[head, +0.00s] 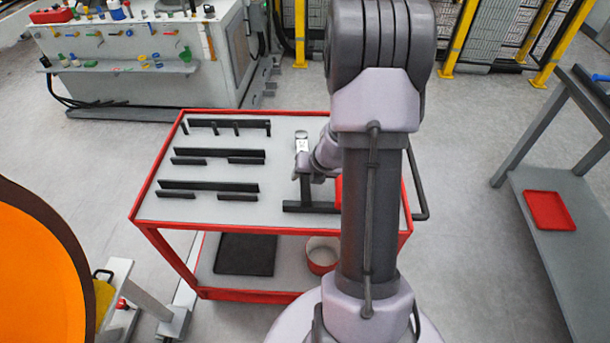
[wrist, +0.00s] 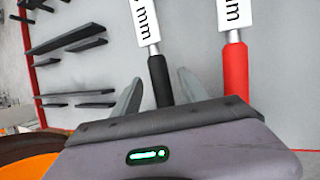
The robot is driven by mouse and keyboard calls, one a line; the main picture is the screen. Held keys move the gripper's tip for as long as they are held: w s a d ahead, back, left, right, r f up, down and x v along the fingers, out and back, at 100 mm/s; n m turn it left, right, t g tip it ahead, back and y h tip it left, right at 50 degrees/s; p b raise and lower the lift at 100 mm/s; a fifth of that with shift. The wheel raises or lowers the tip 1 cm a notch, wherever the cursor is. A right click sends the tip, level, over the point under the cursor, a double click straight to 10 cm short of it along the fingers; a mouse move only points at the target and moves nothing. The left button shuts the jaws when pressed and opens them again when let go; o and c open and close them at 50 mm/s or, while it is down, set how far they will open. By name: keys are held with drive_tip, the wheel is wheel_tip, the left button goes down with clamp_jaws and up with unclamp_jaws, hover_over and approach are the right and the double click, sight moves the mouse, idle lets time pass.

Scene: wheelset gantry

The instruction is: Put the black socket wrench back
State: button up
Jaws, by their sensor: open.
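The black socket wrench shows in the wrist view with its black handle (wrist: 160,80) and a white "mm" label above it. It appears to lie on the grey top of the red-rimmed cart (head: 220,220). My gripper (wrist: 159,77) is open, one finger on each side of the black handle with gaps between. I cannot tell how far above the handle the fingers are. A red-handled wrench (wrist: 235,70) lies just to the right, outside the fingers. In the head view my arm hides most of this spot; a white label (head: 302,145) shows beside my wrist.
Black racks (head: 212,155) stand on the left of the cart top, with clear surface between. The lower shelf holds a black mat (head: 245,255) and a red-rimmed bin (head: 321,256). A grey table with a red tray (head: 550,210) stands right. An orange round part (head: 35,270) is front left.

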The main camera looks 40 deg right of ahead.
drive_tip(key=p+v, duration=0.8)
drive_tip(key=v, duration=0.7)
drive_tip(key=w+a+r+n+t+y+b, duration=0.1)
drive_tip(key=w+a+r+n+b, duration=0.25)
drive_tip(key=a+n, duration=0.45)
drive_tip(key=w+a+r+n+y+b, duration=0.1)
drive_tip(key=w+a+r+n+b, duration=0.2)
drive_tip(key=a+n, duration=0.6)
drive_tip(key=s+a+r+n+b, duration=0.1)
drive_tip(key=s+a+n+b, duration=0.1)
drive_tip(key=s+a+n, duration=0.5)
drive_tip(key=s+a+r+n+b, duration=0.2)
drive_tip(key=s+a+n, duration=0.4)
drive_tip(key=n, duration=1)
drive_tip(key=shift+s+a+g+y+b, duration=0.4)
drive_tip(key=shift+s+b, duration=0.25)
drive_tip(key=shift+s, duration=0.35)
drive_tip(key=shift+r, duration=0.15)
